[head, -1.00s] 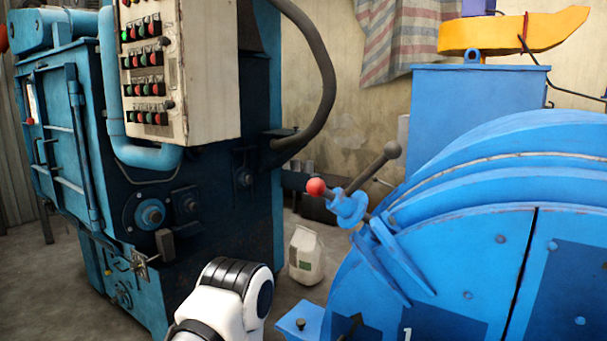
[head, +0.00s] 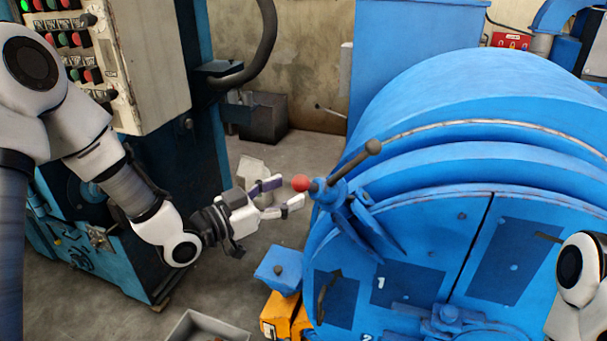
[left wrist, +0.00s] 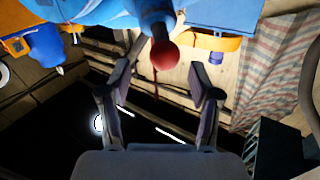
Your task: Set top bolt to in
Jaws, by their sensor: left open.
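The top bolt is on the upper left shoulder of the blue drum machine (head: 470,165). Its red ball knob (head: 300,184) faces left, and a grey lever with a dark round end (head: 372,147) points up to the right. My left gripper (head: 288,193) is open, its two fingers pointing at the red knob. In the left wrist view the red knob (left wrist: 164,55) sits ahead of the open fingertips (left wrist: 163,75), roughly centred between them. I cannot tell whether they touch it. My right gripper is out of view; only part of my right arm shows at the lower right.
A blue cabinet with a cream button panel (head: 150,70) stands behind my left arm. A blue block (head: 278,270) and an orange part (head: 285,315) lie below the gripper. A grey open box (head: 205,328) is at the bottom edge.

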